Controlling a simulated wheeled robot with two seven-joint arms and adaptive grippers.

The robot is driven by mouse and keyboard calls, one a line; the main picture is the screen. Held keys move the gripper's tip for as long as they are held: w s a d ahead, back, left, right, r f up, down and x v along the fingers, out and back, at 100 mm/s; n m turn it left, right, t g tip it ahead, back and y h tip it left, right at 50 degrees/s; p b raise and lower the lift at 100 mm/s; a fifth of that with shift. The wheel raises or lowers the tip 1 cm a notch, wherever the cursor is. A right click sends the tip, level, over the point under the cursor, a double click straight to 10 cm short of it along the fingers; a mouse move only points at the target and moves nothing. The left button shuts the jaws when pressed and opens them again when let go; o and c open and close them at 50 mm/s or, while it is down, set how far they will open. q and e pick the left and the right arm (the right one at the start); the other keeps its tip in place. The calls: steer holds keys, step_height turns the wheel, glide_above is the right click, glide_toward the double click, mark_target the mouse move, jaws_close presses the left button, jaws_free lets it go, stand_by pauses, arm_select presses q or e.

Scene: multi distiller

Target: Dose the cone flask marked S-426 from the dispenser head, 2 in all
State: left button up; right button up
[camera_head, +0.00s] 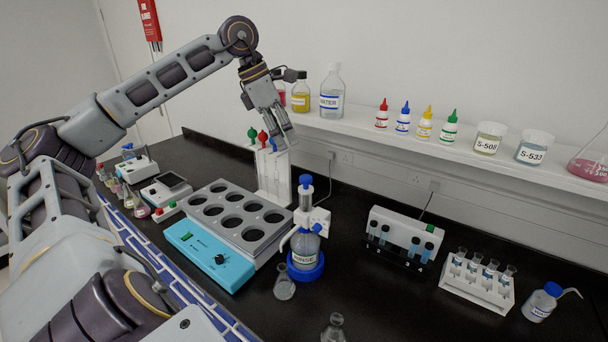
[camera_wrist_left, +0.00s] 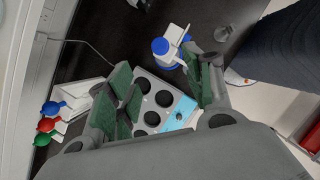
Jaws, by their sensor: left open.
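The dispenser is a bottle (camera_head: 305,250) with a blue plunger head (camera_head: 306,186), a blue base ring and a label that seems to read RINSE. Its blue and white top (camera_wrist_left: 161,46) also shows in the left wrist view. A small clear cone flask (camera_head: 284,286) stands at the dispenser's front left, below its spout. Another clear flask (camera_head: 333,328) is cut off by the bottom edge. I cannot read S-426 on either. My left gripper (camera_head: 283,142) is open and empty, high behind the heating block, beyond and left of the dispenser. My right gripper does not show.
A block with round wells (camera_head: 236,212) and a blue control panel lies left of the dispenser. Behind it stands a white rack (camera_head: 273,178) with coloured tops, close under my left gripper. A white device (camera_head: 404,232) and tube rack (camera_head: 478,282) stand right. Bottles line the shelf (camera_head: 450,152).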

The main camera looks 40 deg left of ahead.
mark_target(305, 177)
arm_select(q)
steer(key=x, duration=1.3)
jaws_close()
stand_by(0.4)
